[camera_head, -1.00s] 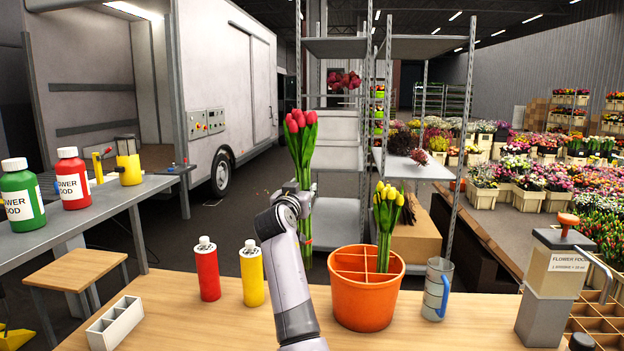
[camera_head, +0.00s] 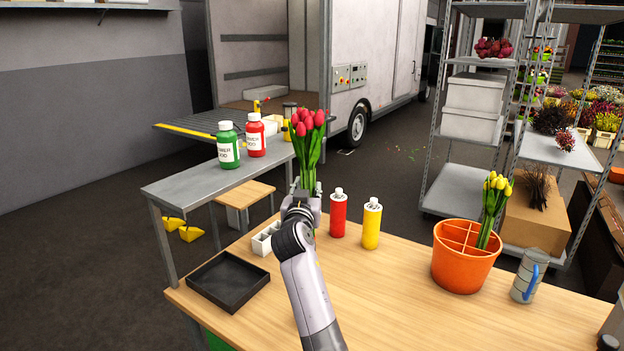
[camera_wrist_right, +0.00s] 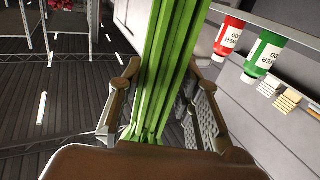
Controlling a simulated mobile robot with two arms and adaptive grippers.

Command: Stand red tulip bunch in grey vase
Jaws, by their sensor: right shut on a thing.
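The red tulip bunch (camera_head: 308,135) is upright in the head view, its red heads on top and green stems below. My right gripper (camera_head: 306,200) is shut on its stems and holds it up over the far side of the wooden table. In the right wrist view the green stems (camera_wrist_right: 168,70) pass between the two fingers of the right gripper (camera_wrist_right: 160,100). The lower stem ends are hidden behind my gripper and arm in the head view. I cannot make out a grey vase in these frames. My left gripper is not in view.
An orange divided bucket (camera_head: 465,262) with yellow tulips (camera_head: 493,205) stands right on the wooden table (camera_head: 400,315). Red (camera_head: 338,215) and yellow (camera_head: 371,226) bottles stand right of my gripper. A black tray (camera_head: 228,281) lies left. A grey bench (camera_head: 200,190) holds green and red bottles.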

